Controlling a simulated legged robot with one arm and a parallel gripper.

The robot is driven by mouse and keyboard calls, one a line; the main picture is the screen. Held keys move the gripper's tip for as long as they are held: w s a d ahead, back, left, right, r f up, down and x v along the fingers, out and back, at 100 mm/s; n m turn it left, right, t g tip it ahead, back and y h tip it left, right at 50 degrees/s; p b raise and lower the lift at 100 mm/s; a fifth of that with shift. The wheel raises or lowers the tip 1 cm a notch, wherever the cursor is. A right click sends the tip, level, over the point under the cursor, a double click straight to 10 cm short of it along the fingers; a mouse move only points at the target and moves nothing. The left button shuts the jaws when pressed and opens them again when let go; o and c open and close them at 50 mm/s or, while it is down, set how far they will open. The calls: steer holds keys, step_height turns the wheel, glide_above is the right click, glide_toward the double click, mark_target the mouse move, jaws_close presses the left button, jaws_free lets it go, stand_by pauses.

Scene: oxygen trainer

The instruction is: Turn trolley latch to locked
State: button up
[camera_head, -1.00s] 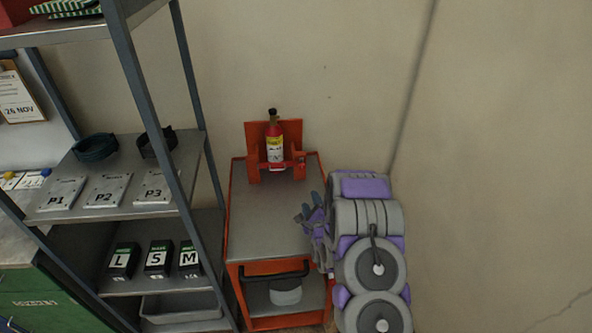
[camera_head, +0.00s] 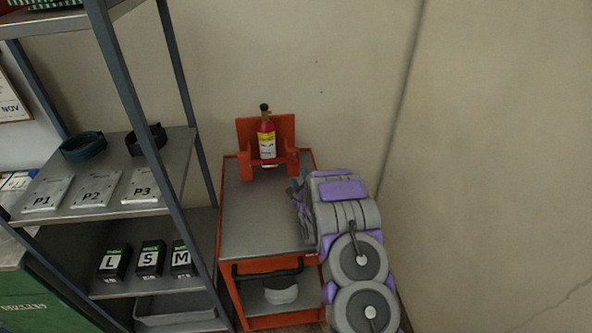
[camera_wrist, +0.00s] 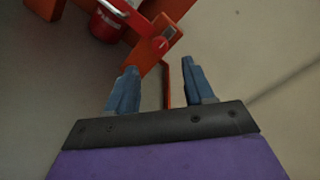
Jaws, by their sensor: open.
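The orange trolley (camera_head: 262,262) stands against the wall with a grey top. At its back an orange bracket (camera_head: 246,130) holds a red cylinder (camera_head: 267,143) with a yellow label, upright. In the wrist view the cylinder's red lower part (camera_wrist: 104,27) and an orange block with a small grey and red fitting (camera_wrist: 165,38), which may be the latch, lie beyond my fingers. My gripper (camera_wrist: 160,80) is open and empty, its blue fingers apart and short of the block. In the head view my gripper (camera_head: 297,188) is partly hidden by my arm, near the trolley's right edge.
A metal shelf rack (camera_head: 120,205) stands close on the left, with plates P1, P2, P3 and dark boxes L, S, M. A black handle (camera_head: 268,268) crosses the trolley's front. A white roll (camera_head: 281,291) sits on its lower shelf. The trolley top is clear.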

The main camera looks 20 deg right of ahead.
mark_target(295, 164)
steer(key=shift+b+x, duration=0.7)
steer(key=shift+x, duration=2.65)
steer(key=shift+a, duration=0.1)
steer(key=shift+c, duration=0.5)
jaws_close()
